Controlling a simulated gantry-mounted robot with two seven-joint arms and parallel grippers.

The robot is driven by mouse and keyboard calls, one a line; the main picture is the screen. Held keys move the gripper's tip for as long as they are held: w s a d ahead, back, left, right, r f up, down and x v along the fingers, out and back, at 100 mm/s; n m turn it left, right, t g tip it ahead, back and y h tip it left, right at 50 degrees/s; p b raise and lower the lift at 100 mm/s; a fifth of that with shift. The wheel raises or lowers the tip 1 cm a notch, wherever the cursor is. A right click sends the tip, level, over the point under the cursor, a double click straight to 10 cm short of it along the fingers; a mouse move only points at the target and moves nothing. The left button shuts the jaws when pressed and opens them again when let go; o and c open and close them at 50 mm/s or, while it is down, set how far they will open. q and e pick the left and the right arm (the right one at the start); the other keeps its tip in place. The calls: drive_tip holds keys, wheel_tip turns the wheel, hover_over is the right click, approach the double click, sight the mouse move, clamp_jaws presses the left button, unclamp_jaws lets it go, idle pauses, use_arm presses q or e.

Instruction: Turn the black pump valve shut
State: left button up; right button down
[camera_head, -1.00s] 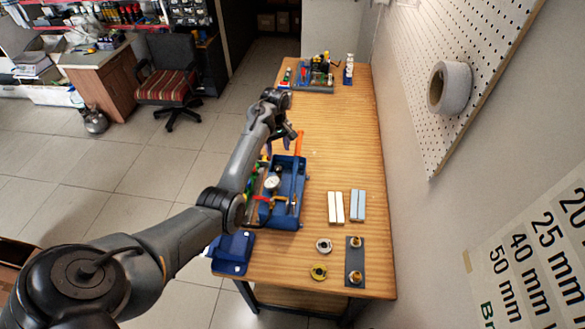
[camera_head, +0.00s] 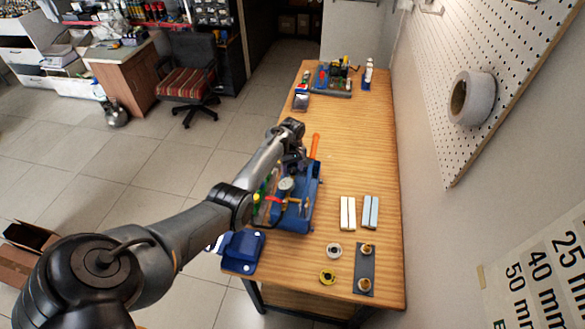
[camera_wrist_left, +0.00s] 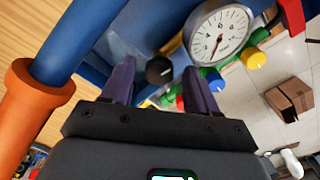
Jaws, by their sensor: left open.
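The blue test pump (camera_head: 312,196) stands on the wooden bench, with a round white gauge (camera_head: 286,184) and an orange handle (camera_head: 315,146). In the left wrist view the black valve knob (camera_wrist_left: 159,69) sits on the blue pump body, beside the gauge (camera_wrist_left: 219,38). My left gripper (camera_wrist_left: 158,80) is open, its two dark fingers on either side of the knob with visible gaps. I cannot tell whether the fingertips reach down to the knob. In the head view my left gripper (camera_head: 296,163) is over the pump, and the knob is hidden. My right gripper is out of view.
A blue case (camera_head: 241,252) is at the bench's near left. White and light-blue bars (camera_head: 348,214) and a fitting plate (camera_head: 364,270) are right. The bench's far middle is clear.

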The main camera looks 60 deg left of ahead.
use_arm(q)
drive_tip(key=shift+c, duration=0.2)
drive_tip(key=c, duration=1)
